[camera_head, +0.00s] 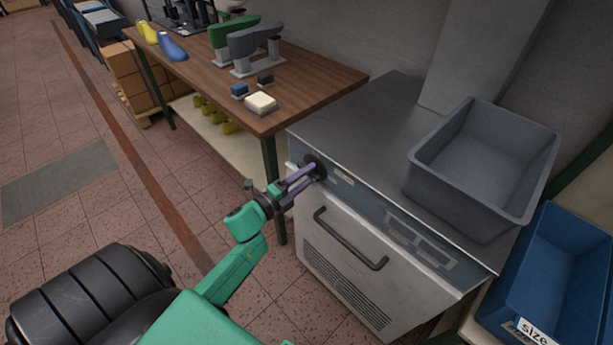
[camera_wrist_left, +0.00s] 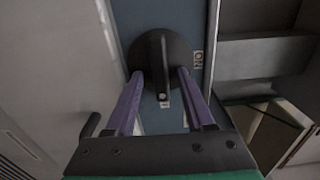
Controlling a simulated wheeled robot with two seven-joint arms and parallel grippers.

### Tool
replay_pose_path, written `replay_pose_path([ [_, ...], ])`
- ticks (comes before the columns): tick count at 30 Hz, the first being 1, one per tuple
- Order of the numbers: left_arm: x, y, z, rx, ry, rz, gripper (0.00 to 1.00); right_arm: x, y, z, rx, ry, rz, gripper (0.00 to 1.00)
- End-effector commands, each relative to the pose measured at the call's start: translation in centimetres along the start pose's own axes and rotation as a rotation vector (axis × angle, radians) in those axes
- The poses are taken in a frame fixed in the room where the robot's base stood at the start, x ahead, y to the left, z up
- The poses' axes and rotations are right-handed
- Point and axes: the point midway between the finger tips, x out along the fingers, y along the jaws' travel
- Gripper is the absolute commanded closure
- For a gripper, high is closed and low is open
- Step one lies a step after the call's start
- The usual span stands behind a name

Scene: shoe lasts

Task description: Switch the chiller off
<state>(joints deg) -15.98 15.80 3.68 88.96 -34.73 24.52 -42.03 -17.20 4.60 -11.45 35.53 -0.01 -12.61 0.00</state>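The chiller (camera_head: 345,228) is a grey metal cabinet with a handle and a vent grille on its front. Its round black knob (camera_head: 314,166) sits at the left end of the blue control strip. In the left wrist view the knob (camera_wrist_left: 161,55) has a raised bar with a pale mark pointing to the picture's bottom. An "ON" label (camera_wrist_left: 198,60) lies to its right; another label below it is partly hidden. My left gripper (camera_head: 306,178) is at the knob, its purple fingers apart on either side of the bar, with visible gaps. My right gripper is not in view.
A grey bin (camera_head: 440,170) stands on the chiller's top. A blue bin (camera_head: 555,270) is at the lower right. A wooden table (camera_head: 300,95) with shoe lasts and blocks stands behind to the left. The chiller's bar handle (camera_head: 345,240) projects below the control strip.

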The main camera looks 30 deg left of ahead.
Motion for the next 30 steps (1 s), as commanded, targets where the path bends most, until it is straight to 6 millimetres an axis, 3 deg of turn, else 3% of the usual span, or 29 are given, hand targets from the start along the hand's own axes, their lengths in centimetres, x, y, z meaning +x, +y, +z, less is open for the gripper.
replay_pose_path([
  [8, -1.1, 0.1, 0.0, -0.002, 0.0, 0.001, 0.46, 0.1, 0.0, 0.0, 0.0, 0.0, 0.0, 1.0],
  [11, -3.0, 0.2, -0.1, -0.001, 0.0, 0.002, 0.46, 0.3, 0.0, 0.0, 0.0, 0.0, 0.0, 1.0],
  [21, -12.5, 0.3, 0.0, -0.002, -0.002, 0.004, 0.46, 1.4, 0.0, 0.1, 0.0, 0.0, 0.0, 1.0],
  [25, -14.2, 0.1, 0.0, -0.001, -0.001, 0.001, 0.46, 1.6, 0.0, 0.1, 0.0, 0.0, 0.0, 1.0],
  [30, -14.6, 0.0, 0.0, 0.0, 0.0, 0.0, 0.46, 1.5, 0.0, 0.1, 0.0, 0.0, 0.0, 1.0],
])
